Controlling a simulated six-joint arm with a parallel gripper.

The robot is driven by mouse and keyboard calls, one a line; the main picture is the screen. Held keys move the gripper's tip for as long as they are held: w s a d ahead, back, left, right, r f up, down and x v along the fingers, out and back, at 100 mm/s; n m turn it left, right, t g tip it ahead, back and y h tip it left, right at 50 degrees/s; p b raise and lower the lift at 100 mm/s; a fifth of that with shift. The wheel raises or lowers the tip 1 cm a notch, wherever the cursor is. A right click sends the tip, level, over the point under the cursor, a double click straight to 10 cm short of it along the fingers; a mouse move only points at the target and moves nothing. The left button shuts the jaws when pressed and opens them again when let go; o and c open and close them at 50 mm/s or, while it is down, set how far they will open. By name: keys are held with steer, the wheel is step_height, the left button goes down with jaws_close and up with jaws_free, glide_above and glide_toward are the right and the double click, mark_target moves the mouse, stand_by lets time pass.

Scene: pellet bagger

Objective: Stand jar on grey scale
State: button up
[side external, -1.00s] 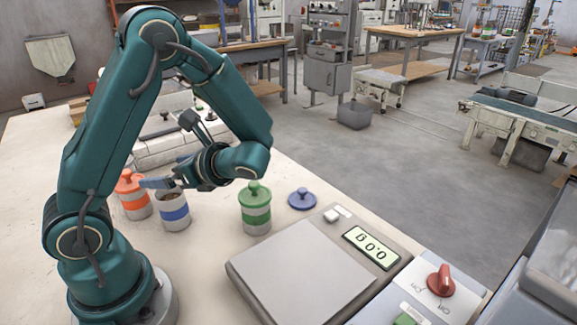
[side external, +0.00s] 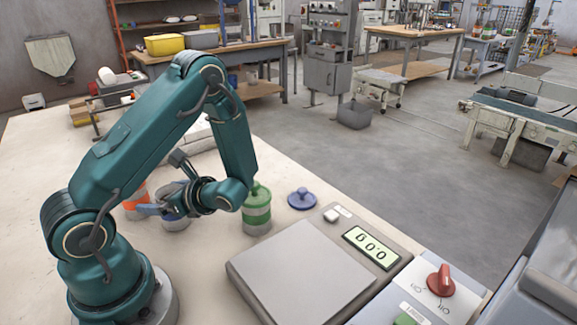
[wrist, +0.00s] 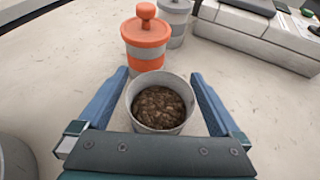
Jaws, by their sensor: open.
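The open jar (wrist: 160,107) in the wrist view is grey-white and filled with brown pellets. In the side view this jar (side external: 177,224) shows a blue band and is partly hidden by my gripper (side external: 155,208). My gripper (wrist: 160,75) is open, with one finger on each side of the jar and small gaps visible from above. The jar stands upright on the table. The grey scale (side external: 300,272) has a bare plate and stands to the right; its lit display reads zeros.
An orange-lidded jar (wrist: 146,42) stands just beyond the open jar, with another grey jar (wrist: 172,22) behind it. A green-lidded jar (side external: 257,214) stands between my gripper and the scale. A blue lid (side external: 302,199) lies on the table (side external: 215,265).

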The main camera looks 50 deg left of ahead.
steer(key=shift+c, duration=0.3)
steer(key=c, duration=1.5)
jaws_close()
steer(key=shift+r, duration=0.2)
